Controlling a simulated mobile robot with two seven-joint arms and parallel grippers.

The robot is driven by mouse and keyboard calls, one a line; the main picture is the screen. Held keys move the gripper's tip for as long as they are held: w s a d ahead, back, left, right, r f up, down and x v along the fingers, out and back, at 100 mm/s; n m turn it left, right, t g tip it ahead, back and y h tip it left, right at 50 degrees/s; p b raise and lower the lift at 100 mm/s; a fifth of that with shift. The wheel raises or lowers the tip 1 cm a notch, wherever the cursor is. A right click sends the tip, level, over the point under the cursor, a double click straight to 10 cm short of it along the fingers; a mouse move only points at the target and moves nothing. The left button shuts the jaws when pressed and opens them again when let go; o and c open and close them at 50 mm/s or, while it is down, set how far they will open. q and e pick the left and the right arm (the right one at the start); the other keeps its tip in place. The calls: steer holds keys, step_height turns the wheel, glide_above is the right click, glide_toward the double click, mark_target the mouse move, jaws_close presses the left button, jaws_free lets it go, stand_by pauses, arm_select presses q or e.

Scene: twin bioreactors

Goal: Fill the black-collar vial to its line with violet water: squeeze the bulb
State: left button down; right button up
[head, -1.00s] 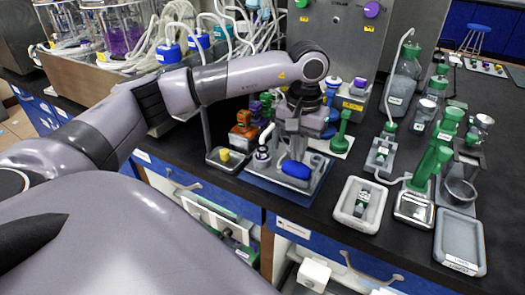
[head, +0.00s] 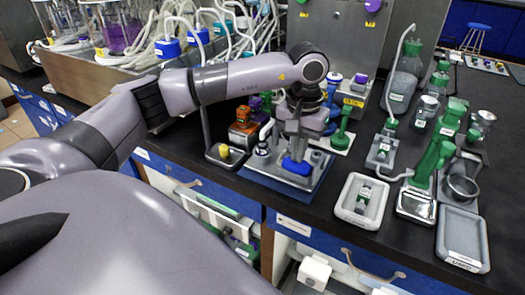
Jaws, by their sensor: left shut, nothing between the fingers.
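The blue bulb (head: 295,167) lies on a small stand on a blue-edged tray (head: 262,180) near the bench's front edge. My left gripper (head: 298,154) points down directly over the bulb, shut and empty. Its fingers overlap the bulb's upper part; I cannot tell whether they touch or press it. A small vial with a dark collar (head: 262,149) stands just left of the gripper, with a white tube at its top. Its fill line and liquid level are too small to read. My right gripper is not in view.
A small tray with a yellow piece (head: 223,151) lies left of the stand. Orange (head: 243,116) and green (head: 343,122) items stand close around the gripper. White (head: 349,211) and grey (head: 462,245) trays lie at the right. The bench between the stand and the white tray is clear.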

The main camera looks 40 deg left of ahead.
arm_select(q)
steer(key=shift+f+b, duration=0.5)
steer(key=shift+f, duration=0.2)
stand_by(1.3)
steer(key=shift+r+p, duration=0.9)
steer(key=shift+r, duration=0.5)
steer(key=shift+r+p, duration=1.7)
steer(key=shift+r, duration=0.85)
